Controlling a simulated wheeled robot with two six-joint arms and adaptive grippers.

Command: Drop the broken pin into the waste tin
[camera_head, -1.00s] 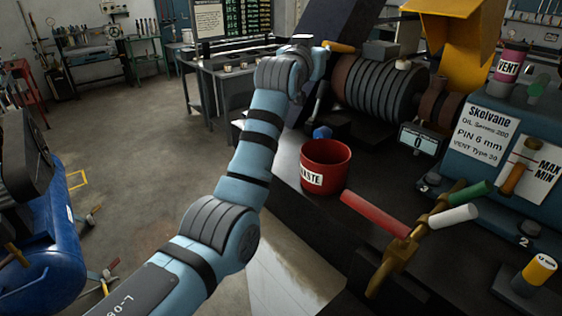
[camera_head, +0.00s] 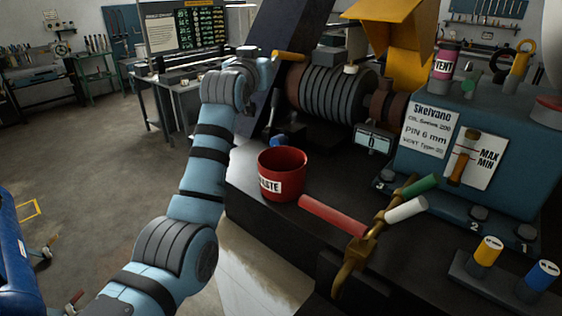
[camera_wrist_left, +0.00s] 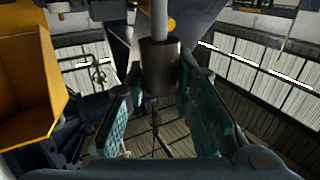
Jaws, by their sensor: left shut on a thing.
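The waste tin (camera_head: 283,174) is a red, open-topped tin with a white label, on the dark bench in the head view. My left gripper is up and behind it, mostly hidden by my wrist in the head view. In the left wrist view my left gripper (camera_wrist_left: 160,78) is shut on a dark metal cylinder (camera_wrist_left: 160,68) with a thin grey rod (camera_wrist_left: 160,18) at its upper end. I cannot tell for certain whether this is the broken pin. It is apart from the tin. My right gripper is out of view.
A ribbed drum (camera_head: 335,95) and yellow guard (camera_head: 395,38) stand behind the tin. A brass hub with red (camera_head: 333,216), white and green handles is at its right. The labelled blue-grey machine (camera_head: 480,140) stands farther right. Bare floor lies left.

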